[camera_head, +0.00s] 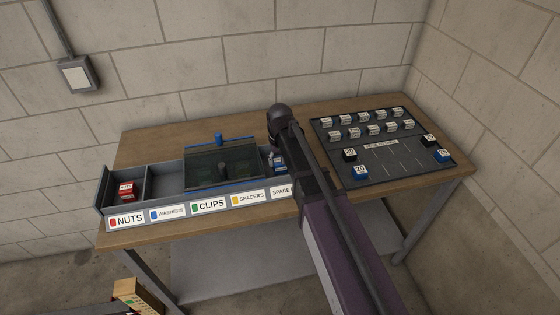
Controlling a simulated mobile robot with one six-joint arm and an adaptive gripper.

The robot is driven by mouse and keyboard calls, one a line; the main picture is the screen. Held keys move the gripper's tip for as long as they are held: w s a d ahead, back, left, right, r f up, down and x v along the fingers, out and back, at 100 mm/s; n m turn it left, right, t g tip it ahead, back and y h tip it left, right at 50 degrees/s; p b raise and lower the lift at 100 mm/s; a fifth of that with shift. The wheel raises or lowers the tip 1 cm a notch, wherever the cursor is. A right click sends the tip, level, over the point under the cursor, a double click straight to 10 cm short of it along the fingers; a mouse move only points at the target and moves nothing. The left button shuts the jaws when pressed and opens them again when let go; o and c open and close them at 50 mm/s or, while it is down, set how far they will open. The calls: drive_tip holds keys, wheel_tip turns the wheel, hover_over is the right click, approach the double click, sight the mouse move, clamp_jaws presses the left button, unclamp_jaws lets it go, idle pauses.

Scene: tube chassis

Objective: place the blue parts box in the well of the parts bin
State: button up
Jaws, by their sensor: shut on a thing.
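A small blue parts box (278,165) with a pale label shows beside my arm, at the right end of the parts bin (173,170). My gripper (273,149) is right above the box and shut on it, mostly hidden by my arm. I cannot tell whether the box touches the bin. The long grey bin has a front row of labels reading NUTS, WASHERS, CLIPS, SPACERS and a partly hidden SPARE. A dark see-through lid (205,165) with blue edges covers its middle. A red box (126,187) lies in the left compartment.
A dark board (385,165) on the table's right holds several white-topped blocks, with blue blocks (360,173) and black blocks near its front corners. The wooden table (150,147) is bare behind the bin. Block walls stand behind and to the right.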

drive_tip(key=o, duration=1.2)
drive_tip(key=shift+f, duration=0.1)
wheel_tip(320, 180, up, 12)
drive_tip(key=p, duration=1.2)
drive_tip(key=shift+r, duration=0.2)
drive_tip(key=s+d+m, duration=0.1)
drive_tip(key=s+d, duration=0.6)
drive_tip(key=d, duration=0.3)
drive_tip(key=s+d+m, duration=0.2)
drive_tip(key=s+d, duration=0.6)
drive_tip(key=d, duration=0.2)
